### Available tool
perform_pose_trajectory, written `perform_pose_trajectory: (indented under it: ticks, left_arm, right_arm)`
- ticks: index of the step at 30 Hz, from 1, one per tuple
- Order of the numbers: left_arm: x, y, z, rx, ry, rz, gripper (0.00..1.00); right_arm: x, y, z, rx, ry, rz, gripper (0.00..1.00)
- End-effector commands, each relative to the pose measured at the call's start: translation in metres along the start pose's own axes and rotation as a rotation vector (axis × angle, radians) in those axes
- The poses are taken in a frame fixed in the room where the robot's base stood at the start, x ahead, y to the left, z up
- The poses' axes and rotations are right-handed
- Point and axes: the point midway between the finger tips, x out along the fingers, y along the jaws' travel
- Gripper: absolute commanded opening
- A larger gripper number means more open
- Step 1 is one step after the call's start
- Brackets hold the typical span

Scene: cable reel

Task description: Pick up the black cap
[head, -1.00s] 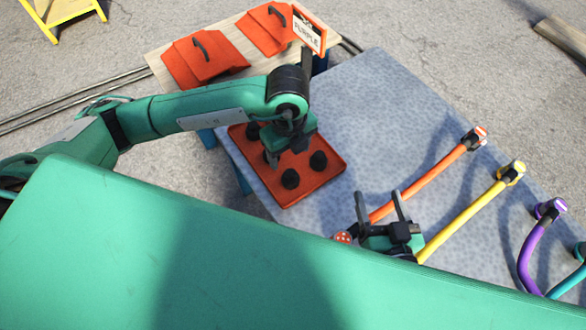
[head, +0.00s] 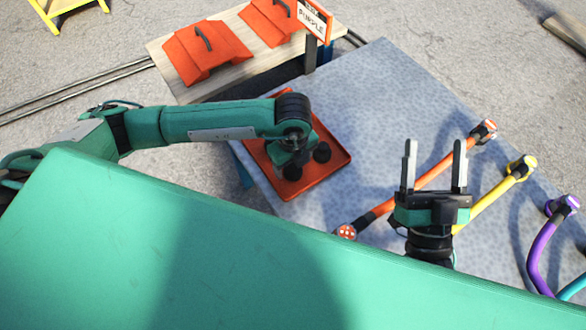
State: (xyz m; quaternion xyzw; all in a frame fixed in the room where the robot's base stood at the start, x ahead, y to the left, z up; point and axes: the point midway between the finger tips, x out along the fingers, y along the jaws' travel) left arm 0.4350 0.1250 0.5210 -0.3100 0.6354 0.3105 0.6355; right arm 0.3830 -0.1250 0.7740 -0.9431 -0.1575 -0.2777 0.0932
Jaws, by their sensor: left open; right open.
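Black caps sit in a shallow orange tray (head: 330,172) on the grey table. One cap (head: 292,173) is at the tray's near side and another cap (head: 322,152) is to its right. Any others are hidden behind my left arm. My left gripper (head: 290,160) points down over the tray, just beside the near cap. Its fingers are mostly hidden by the wrist, and I cannot tell whether it touches a cap. My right gripper (head: 434,148) is open and empty, its two fingers pointing away over the orange cable (head: 435,176).
Orange, yellow (head: 495,195) and purple (head: 541,245) cables with end connectors lie on the right of the table (head: 375,100). The table's far middle is clear.

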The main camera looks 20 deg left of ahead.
Motion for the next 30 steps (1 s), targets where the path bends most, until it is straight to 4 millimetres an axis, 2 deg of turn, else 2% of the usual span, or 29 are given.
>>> perform_pose_trajectory:
  ticks: [9, 16, 25, 30]
  left_arm:
    - [0.004, 0.000, 0.000, 0.000, 0.001, -0.001, 0.68]
    - [0.004, 0.000, 0.000, 0.000, 0.001, -0.001, 0.23]
    - [0.002, 0.000, 0.000, 0.000, 0.001, -0.001, 0.21]
    - [-0.009, -0.001, 0.000, 0.000, 0.001, -0.002, 0.21]
  right_arm:
    - [0.002, 0.001, -0.005, -0.004, 0.030, -0.001, 0.67]
    - [0.002, 0.001, -0.005, -0.004, 0.029, -0.001, 0.67]
    - [0.002, 0.000, -0.005, -0.003, 0.026, -0.001, 0.67]
    - [0.001, -0.001, 0.002, 0.003, -0.024, 0.001, 0.67]
